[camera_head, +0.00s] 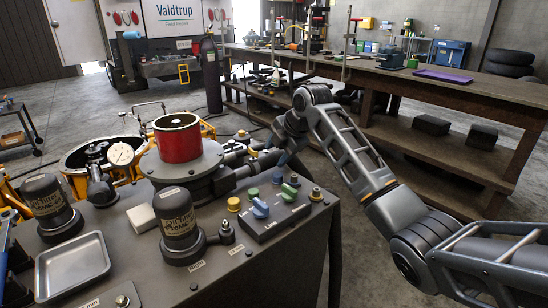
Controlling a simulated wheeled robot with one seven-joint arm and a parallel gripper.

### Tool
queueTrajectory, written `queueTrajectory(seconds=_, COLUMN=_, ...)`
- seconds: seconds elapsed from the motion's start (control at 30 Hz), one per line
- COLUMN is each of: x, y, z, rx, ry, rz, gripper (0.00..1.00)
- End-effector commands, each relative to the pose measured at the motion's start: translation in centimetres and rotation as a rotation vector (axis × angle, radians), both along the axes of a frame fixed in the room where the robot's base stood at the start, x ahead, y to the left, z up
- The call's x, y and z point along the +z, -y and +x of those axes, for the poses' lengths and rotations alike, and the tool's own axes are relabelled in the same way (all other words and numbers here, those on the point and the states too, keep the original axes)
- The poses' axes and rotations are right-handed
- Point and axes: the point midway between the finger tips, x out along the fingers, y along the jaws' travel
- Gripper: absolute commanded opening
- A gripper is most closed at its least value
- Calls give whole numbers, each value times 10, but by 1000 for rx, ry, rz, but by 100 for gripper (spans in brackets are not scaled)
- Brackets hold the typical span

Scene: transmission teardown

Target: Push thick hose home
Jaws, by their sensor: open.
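Dark hose ends and fittings (237,157) stick out to the right of the round grey housing with the red cylinder (178,140). I cannot tell for certain which one is the thick hose, or how far it is seated. My gripper (262,154) is at the end of my arm, which reaches in from the right. It is open, close to these fittings, above the rear right part of the grey bench unit. Its fingers are small and dark against the fittings, so I cannot tell whether they touch the hose.
A long wooden workbench (440,92) stands behind my arm. Open floor lies at the back left.

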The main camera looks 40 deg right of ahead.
Motion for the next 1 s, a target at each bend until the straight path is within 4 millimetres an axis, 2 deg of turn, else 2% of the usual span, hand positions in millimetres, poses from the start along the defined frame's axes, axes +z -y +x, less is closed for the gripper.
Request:
queueTrajectory(seconds=0.1, x=17, y=0, z=-11, rx=1, ry=3, rz=0, gripper=56)
queueTrajectory(seconds=0.3, x=33, y=0, z=-22, rx=0, ry=1, rz=1, gripper=56)
queueTrajectory(seconds=0.9, x=36, y=0, z=-24, rx=0, ry=0, rz=2, gripper=56)
queueTrajectory(seconds=1.0, x=43, y=0, z=-24, rx=1, ry=0, rz=1, gripper=56)
